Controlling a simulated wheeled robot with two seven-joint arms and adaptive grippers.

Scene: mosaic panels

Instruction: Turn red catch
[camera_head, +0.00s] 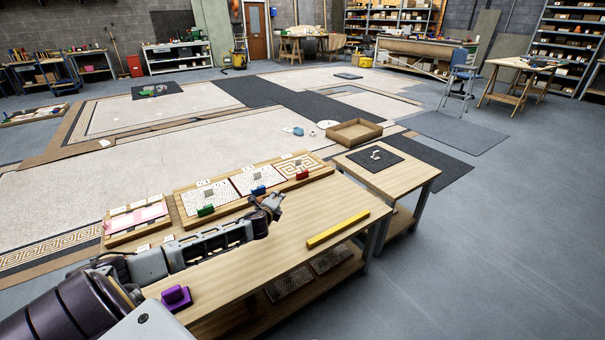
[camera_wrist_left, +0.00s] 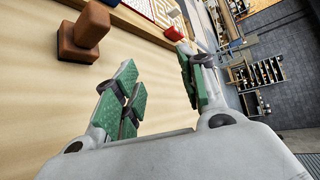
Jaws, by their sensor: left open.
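The red catch (camera_head: 302,175) sits on the front edge of the right mosaic panel (camera_head: 297,164) on the workbench. In the left wrist view a small red block, which looks like this catch (camera_wrist_left: 174,33), shows beyond the fingers, near the right finger's tip. My left gripper (camera_head: 274,204) hangs over the bench in front of the panels, apart from the red catch. Its green-padded fingers (camera_wrist_left: 158,75) are spread with nothing between them. My right gripper is not in view.
A green catch (camera_head: 206,210) and a blue catch (camera_head: 258,190) sit on the other panels. A purple block (camera_head: 176,295) and a yellow bar (camera_head: 338,229) lie on the bench. A brown block (camera_wrist_left: 84,36) stands near the left finger. The bench's right half is mostly clear.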

